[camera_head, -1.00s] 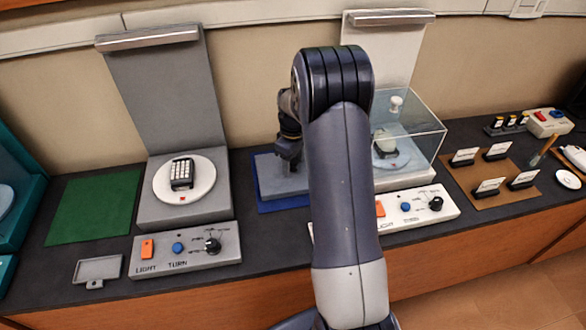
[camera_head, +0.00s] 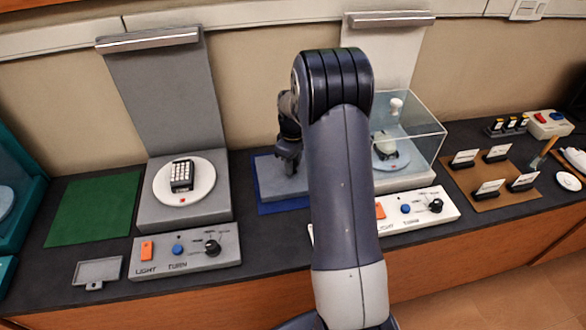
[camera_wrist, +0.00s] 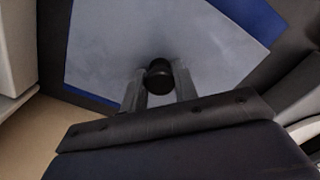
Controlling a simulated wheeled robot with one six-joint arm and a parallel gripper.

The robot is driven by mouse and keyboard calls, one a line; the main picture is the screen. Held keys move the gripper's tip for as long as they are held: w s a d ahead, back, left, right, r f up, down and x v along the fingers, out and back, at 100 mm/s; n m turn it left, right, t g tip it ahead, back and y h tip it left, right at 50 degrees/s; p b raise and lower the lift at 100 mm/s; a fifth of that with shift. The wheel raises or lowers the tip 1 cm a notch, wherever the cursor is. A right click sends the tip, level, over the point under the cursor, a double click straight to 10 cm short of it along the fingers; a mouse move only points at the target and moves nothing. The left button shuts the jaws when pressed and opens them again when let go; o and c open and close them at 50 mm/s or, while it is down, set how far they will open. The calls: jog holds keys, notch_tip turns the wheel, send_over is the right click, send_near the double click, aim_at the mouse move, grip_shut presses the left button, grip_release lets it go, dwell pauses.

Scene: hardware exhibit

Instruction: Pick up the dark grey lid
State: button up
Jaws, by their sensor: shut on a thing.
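The grey lid (camera_head: 267,183) looks like a flat slab over the blue mat (camera_head: 264,208), left of my arm in the head view. In the wrist view the lid (camera_wrist: 105,45) fills the upper middle, with a round black knob (camera_wrist: 158,81) on it. My gripper (camera_head: 289,168) points down at the lid. In the wrist view its two fingers (camera_wrist: 159,86) are shut on the knob from both sides. My arm hides the lid's right part in the head view. I cannot tell whether the lid is raised off what lies beneath it.
A grey turntable stand (camera_head: 185,215) with a keypad device (camera_head: 182,176) is to the left. A clear case (camera_head: 425,140) stands just right of my arm. A green mat (camera_head: 92,212) lies bare at far left. Card holders stand on a brown board (camera_head: 490,200) at right.

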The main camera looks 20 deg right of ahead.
notch_tip(320, 180, up, 15)
jog(key=p, duration=0.4)
dwell(0.4)
